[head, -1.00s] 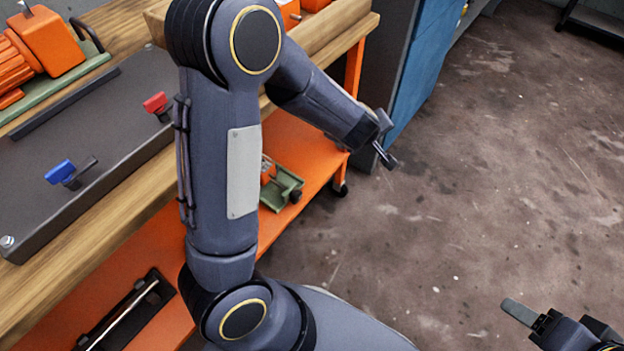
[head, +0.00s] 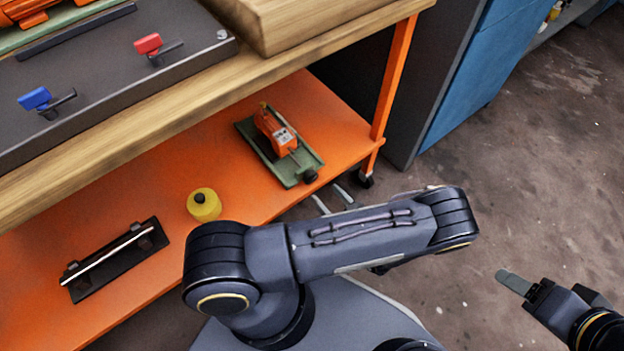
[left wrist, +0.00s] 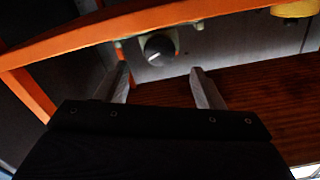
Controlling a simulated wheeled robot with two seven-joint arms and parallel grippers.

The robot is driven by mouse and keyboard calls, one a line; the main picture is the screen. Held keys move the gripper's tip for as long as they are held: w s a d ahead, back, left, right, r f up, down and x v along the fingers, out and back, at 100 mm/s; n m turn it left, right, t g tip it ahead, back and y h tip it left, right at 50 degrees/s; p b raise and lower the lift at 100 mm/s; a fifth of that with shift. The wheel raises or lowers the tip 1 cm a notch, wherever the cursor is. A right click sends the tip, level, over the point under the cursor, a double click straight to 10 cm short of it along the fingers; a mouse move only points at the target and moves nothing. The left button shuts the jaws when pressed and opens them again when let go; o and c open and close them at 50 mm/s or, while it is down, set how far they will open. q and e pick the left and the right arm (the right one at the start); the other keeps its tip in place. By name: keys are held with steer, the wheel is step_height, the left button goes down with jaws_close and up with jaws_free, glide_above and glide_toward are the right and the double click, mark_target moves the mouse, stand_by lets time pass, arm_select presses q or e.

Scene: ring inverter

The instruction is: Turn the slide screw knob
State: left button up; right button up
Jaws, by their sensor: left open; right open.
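The slide unit has a green base (head: 262,158), an orange block (head: 275,130) on top and a black round knob (head: 310,176) at its near end. It rests on the orange lower shelf, near the shelf's right end. My left gripper (head: 333,200) is open, partly hidden behind my arm, with its fingertips just short of the knob. In the left wrist view, the dark knob (left wrist: 160,47) shows ahead of and between the open fingers (left wrist: 160,82), apart from them. My right gripper (head: 515,283) is open and empty over the floor at the right.
A yellow container (head: 203,205) and a black tray with a metal rod (head: 115,258) stand on the orange shelf (head: 160,185). The wooden bench top (head: 130,125) overhangs the shelf. An orange table leg (head: 393,75) rises right of the slide unit. Open floor lies to the right.

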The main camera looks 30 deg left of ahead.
mark_target(312, 180)
arm_select(q)
steer(key=b+x, duration=0.1)
steer(key=x, duration=0.6)
steer(key=c, duration=1)
steer(key=shift+f+b, duration=0.1)
steer(key=shift+b, duration=0.2)
steer(key=shift+n+b, duration=0.5)
steer(key=shift+n, duration=0.5)
steer(key=shift+n+b, duration=0.95)
steer(key=shift+n, duration=1.35)
